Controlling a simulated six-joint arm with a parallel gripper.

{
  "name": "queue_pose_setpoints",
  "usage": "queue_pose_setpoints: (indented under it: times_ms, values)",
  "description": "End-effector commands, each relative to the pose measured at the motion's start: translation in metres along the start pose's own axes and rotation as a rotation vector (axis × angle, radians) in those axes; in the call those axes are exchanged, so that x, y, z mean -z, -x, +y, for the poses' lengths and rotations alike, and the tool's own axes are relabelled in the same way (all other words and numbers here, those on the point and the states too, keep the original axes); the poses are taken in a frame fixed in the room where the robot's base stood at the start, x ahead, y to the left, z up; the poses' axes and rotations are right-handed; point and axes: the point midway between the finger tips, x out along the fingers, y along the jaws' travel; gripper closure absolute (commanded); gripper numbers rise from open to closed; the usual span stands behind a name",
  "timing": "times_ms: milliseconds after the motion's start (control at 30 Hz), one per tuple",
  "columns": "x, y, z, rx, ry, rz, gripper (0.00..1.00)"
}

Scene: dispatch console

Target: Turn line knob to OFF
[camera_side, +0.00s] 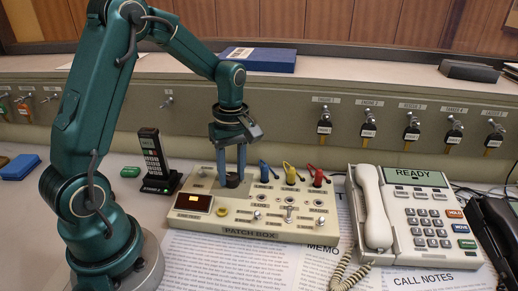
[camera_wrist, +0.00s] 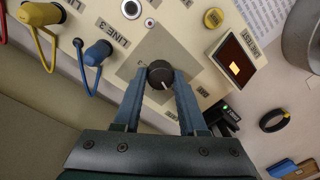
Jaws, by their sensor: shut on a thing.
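The line knob (camera_wrist: 160,74) is a round black knob with a white pointer mark on a grey plate of the patch box (camera_side: 250,236). In the wrist view its pointer aims down and slightly right, towards my gripper. My gripper (camera_wrist: 161,84) points down at the box with its blue-grey fingers on either side of the knob, shut on it. In the side view my gripper (camera_side: 232,176) hides part of the dark knob.
Blue, yellow and red plugs (camera_side: 290,173) stand right of my gripper on the box. A lit amber window (camera_side: 194,201) is at its left. A telephone (camera_side: 410,215) showing READY stands to the right, and a black handset in its charger (camera_side: 155,160) to the left.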

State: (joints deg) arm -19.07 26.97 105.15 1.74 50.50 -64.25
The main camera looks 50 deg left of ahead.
Motion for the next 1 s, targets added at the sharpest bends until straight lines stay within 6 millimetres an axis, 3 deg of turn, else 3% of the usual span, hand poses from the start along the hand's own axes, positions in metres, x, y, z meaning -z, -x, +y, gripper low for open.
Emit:
queue_pose_setpoints:
  times_ms: [733,767,800,833,1000]
  values:
    - [-0.0005,-0.0007,-0.0007,0.003,0.088,-0.007,1.0]
    - [-0.0005,-0.0007,-0.0007,0.003,0.088,-0.007,0.51]
    - [-0.0004,-0.0007,-0.0007,0.003,0.088,-0.006,0.36]
    - [-0.0004,-0.0007,-0.0006,0.003,0.088,-0.006,0.29]
    - [-0.0002,-0.0004,-0.0003,0.002,0.087,-0.006,0.29]
